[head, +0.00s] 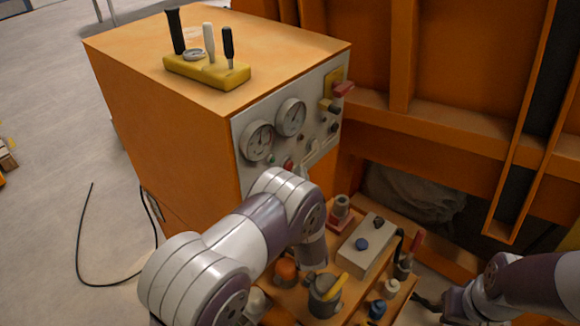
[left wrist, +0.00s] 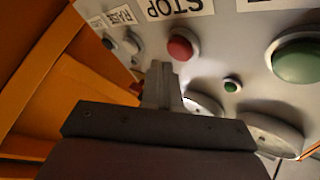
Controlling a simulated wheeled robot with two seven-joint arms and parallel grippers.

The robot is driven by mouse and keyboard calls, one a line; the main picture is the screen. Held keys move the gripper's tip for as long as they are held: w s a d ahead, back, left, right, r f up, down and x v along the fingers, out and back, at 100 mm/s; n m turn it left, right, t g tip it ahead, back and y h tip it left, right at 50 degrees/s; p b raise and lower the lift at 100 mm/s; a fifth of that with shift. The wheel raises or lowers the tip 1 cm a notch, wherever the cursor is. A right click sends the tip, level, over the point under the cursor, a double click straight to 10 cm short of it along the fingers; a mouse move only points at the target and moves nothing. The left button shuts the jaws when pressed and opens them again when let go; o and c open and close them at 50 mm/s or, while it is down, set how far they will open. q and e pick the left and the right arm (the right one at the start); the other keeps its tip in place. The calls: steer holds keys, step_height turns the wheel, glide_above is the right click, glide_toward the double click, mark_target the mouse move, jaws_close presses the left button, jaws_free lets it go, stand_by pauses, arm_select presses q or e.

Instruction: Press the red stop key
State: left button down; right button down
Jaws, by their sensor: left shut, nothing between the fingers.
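The red stop key (left wrist: 180,48) is a round red button in a pale ring on the grey panel, beside an upside-down STOP label (left wrist: 178,8) in the left wrist view. In the head view the red key (head: 288,164) shows small on the panel front, just above my left arm. My left gripper (left wrist: 161,74) is shut and empty. Its tips appear just below and left of the red key in the wrist view; I see no clear contact. In the head view my left arm hides these fingers. My right arm shows at lower right; its finger state is unclear.
A large green button (left wrist: 298,62) and small green lamp (left wrist: 232,85) are near the red key. The panel also has gauges (head: 257,140) and a red-handled lever (head: 343,90).

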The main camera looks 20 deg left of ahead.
arm_select(q)
steer(key=d, duration=0.1)
steer(key=s+d, duration=0.1)
steer(key=d, duration=0.2)
steer(key=shift+s+d, duration=0.35)
stand_by(0.8)
